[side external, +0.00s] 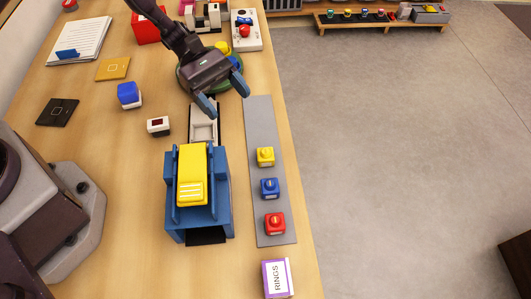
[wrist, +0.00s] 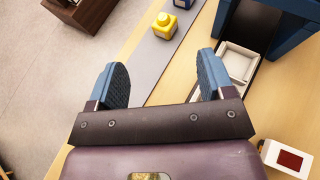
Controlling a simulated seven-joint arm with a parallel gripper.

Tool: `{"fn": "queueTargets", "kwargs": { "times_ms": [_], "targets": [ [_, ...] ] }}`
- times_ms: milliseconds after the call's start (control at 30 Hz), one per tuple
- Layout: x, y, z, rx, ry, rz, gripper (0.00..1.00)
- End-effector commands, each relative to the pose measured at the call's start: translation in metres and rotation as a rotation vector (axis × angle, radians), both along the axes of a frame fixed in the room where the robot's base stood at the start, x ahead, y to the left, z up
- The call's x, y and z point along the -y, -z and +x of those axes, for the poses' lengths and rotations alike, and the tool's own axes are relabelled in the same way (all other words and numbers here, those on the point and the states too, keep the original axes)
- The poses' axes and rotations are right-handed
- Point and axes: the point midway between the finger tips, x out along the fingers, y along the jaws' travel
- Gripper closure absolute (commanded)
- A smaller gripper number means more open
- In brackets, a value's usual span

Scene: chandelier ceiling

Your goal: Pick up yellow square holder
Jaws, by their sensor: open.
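A small yellow square block (side external: 265,156) with a knob-like top stands on a grey strip (side external: 257,118), at the upper end of a row with a blue block (side external: 269,188) and a red block (side external: 274,224). The yellow block also shows in the wrist view (wrist: 165,25), beyond my fingers. A flat yellow square (side external: 113,69) with a marked outline lies on the table at the upper left. I cannot tell which is called the holder. My gripper (side external: 225,97) is open and empty above the table, up from the yellow block; it also shows in the wrist view (wrist: 162,65).
A blue machine (side external: 222,220) with a yellow top (side external: 192,175) stands left of the strip. A white tray (wrist: 238,62) sits at its front. A small white box with a dark red face (side external: 158,125) and a purple RINGS box (side external: 277,279) are nearby.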

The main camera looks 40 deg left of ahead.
Motion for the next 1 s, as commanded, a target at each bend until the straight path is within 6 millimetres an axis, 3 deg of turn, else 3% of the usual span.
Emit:
{"fn": "queueTargets", "kwargs": {
  "times_ms": [400,667,1000],
  "targets": [
    [0.059,0.022,-0.011,-0.039,-0.012,-0.007,0.25],
    [0.077,0.031,-0.014,-0.036,-0.012,-0.006,0.25],
    [0.116,0.050,-0.022,-0.036,-0.012,-0.005,0.25]
  ]
}}
